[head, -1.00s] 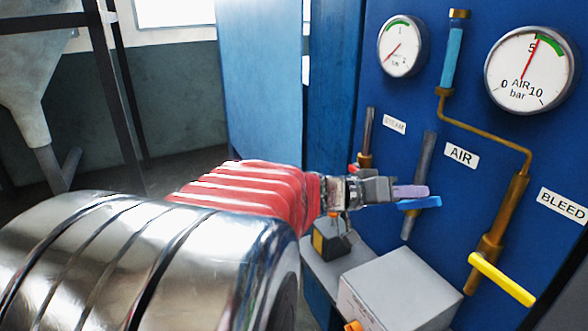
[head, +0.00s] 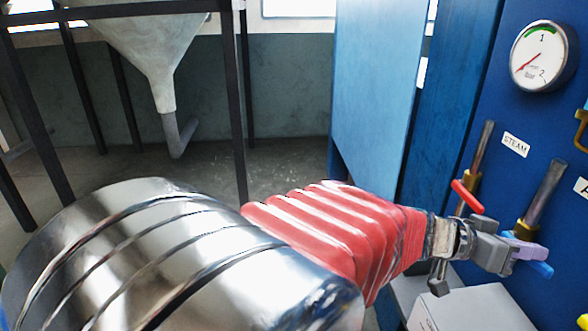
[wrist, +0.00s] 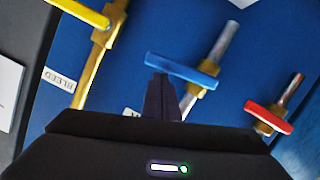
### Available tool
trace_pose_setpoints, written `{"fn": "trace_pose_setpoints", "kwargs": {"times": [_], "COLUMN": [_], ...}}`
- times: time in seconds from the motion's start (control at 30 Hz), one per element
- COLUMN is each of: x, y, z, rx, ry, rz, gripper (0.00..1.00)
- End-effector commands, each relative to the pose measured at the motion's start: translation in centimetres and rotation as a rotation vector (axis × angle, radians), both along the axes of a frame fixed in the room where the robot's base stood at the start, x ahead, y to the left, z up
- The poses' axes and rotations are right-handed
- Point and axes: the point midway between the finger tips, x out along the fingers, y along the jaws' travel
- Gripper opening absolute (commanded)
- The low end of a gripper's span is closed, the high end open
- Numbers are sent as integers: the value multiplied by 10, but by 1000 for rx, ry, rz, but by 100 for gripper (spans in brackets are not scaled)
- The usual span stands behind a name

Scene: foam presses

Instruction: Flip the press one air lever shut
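The blue lever of the air valve (head: 540,268) sits low on the blue press panel at the right of the head view, partly hidden behind my gripper (head: 522,250). In the wrist view the blue lever (wrist: 185,69) lies roughly crosswise to its grey pipe. My gripper (wrist: 160,78) looks shut, its dark fingers side by side with no clear gap. The fingertips are right at the lever's left part in the wrist view; I cannot tell whether they touch it. The AIR label is mostly cut off in both views.
A red lever (head: 467,197) on the steam pipe is close to my wrist; it also shows in the wrist view (wrist: 268,117). A yellow lever (wrist: 78,12) belongs to the bleed line. A grey box (head: 470,310) stands below my gripper. A gauge (head: 541,56) is above.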

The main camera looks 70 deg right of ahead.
Motion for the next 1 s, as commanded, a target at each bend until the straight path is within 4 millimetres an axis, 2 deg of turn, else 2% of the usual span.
{"fn": "trace_pose_setpoints", "kwargs": {"times": [0.43, 1.0], "x": [-6, -6], "y": [9, 10], "z": [-15, -15], "rx": [4, 6], "ry": [-2, -9], "rz": [-11, -12], "gripper": [0, 0]}}
